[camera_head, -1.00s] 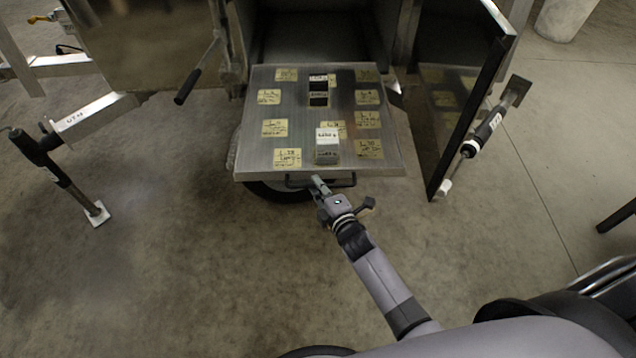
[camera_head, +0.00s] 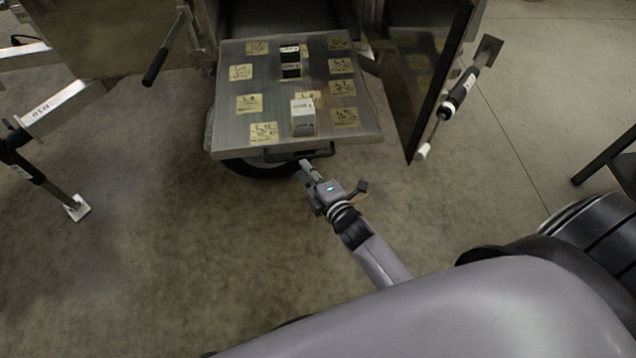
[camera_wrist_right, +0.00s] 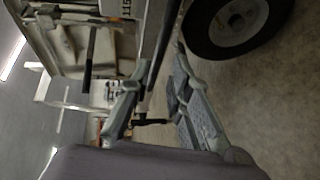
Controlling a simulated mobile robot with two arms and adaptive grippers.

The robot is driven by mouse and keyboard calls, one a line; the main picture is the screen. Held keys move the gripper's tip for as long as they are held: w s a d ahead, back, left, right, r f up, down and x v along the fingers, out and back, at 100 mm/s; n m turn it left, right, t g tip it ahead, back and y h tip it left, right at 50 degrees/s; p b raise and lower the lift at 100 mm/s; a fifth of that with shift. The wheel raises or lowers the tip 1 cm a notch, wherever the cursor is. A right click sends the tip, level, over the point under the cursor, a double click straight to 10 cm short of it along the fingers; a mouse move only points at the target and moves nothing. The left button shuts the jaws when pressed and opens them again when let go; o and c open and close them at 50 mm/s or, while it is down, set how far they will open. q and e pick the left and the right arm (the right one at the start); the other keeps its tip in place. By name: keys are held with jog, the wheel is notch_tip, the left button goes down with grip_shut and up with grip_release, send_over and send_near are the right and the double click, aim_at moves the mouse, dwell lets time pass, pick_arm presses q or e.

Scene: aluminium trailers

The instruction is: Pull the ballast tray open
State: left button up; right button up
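The ballast tray (camera_head: 272,86) is a flat metal tray that sticks well out of the trailer's compartment. It carries yellow labels and a few dark and white blocks. A dark bar handle (camera_head: 325,153) runs along its front edge. My right gripper (camera_head: 305,166) is just in front of and below the handle, and looks slightly apart from it. In the right wrist view the fingers of this gripper (camera_wrist_right: 157,72) are spread, with a dark bar showing between and beyond them. Nothing is clearly held. My left gripper is not in view.
An open door panel (camera_head: 415,90) hangs at the tray's right, near a jack leg (camera_head: 458,95). A lever (camera_head: 165,50) hangs at the left. A wheel (camera_head: 258,168) sits under the tray and also shows in the wrist view (camera_wrist_right: 232,22). The floor in front is clear.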

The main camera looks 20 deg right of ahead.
jog(key=v, duration=0.6)
jog(key=shift+s, duration=0.4)
